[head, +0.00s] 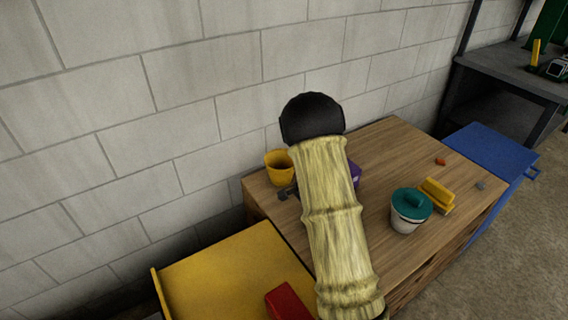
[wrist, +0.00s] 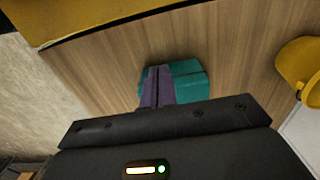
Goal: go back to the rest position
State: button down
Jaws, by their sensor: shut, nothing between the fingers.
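My gripper (head: 287,192) is mostly hidden behind my pale yellow sleeved arm in the head view; only a dark part shows low over the left of the wooden worktop (head: 385,150). In the wrist view its black body (wrist: 165,122) fills the bottom edge, and it is shut and empty. Just beyond it in that view is a purple piece (wrist: 158,87) beside a teal block (wrist: 190,80). A purple thing (head: 355,172) also shows at my arm's right edge in the head view. I cannot tell whether my gripper touches either piece.
A yellow cup (head: 278,166) stands by the wall. A white tub with a teal lid (head: 411,203), a yellow brush-like thing (head: 437,194) and small orange and grey bits lie on the right. A yellow surface (head: 230,270) with a red box (head: 287,302) is in front; a blue cart (head: 490,150) stands beyond.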

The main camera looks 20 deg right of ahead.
jog(key=s+a+r+n+t, duration=0.1)
jog(key=s+a+r+n, duration=0.3)
jog(key=s+r+n, duration=0.5)
jog(key=s+a+r+n+t, duration=0.2)
jog(key=s+a+r+n, duration=0.35)
jog(key=s, duration=0.55)
notch_tip(320, 180, up, 14)
jog(key=d+p, duration=0.1)
jog(key=p, duration=1.2)
jog(key=shift+w, duration=0.35)
jog(key=shift+d, duration=0.1)
jog(key=shift+d, duration=0.1)
